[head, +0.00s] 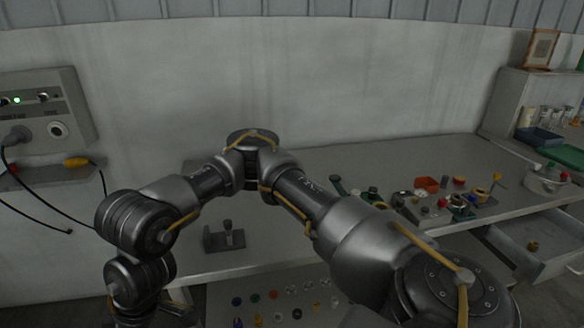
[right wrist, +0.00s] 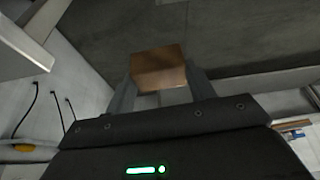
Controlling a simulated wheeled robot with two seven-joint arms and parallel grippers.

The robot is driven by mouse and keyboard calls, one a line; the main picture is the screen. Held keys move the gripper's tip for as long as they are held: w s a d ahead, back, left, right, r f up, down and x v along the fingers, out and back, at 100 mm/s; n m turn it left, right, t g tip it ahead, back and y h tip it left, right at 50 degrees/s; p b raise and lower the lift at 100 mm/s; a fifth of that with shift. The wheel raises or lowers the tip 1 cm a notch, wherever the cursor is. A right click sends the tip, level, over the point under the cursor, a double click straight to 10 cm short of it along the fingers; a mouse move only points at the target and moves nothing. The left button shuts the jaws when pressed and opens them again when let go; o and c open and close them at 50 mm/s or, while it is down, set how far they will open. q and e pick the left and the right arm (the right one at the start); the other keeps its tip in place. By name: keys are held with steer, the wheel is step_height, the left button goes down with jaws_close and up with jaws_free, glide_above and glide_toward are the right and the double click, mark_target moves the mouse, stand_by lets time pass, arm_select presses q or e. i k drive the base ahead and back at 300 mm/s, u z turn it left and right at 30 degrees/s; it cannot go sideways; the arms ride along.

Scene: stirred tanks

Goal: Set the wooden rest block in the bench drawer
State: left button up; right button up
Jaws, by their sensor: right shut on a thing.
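The wooden rest block (right wrist: 159,68) is a small brown block in the right wrist view. My right gripper (right wrist: 160,78) is shut on it, one finger on each side. In the head view my arm arches across the middle and down at the lower left; the block and the gripper's fingers do not show there. The bench drawer (head: 506,244) is pulled open at the right of the head view, below the bench top. A small brownish item (head: 532,246) lies inside it. My left gripper is not in view.
The grey bench (head: 330,165) carries several jars, caps and small parts at its right. A small dark stand (head: 224,238) is at the left end. A wall box (head: 45,110) with hanging cables is at far left. Several small coloured items (head: 275,295) lie lower down.

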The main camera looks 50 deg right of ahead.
mark_target(538, 236)
steer(key=u, duration=1.45)
steer(key=k, duration=2.3)
steer(key=z, duration=2.75)
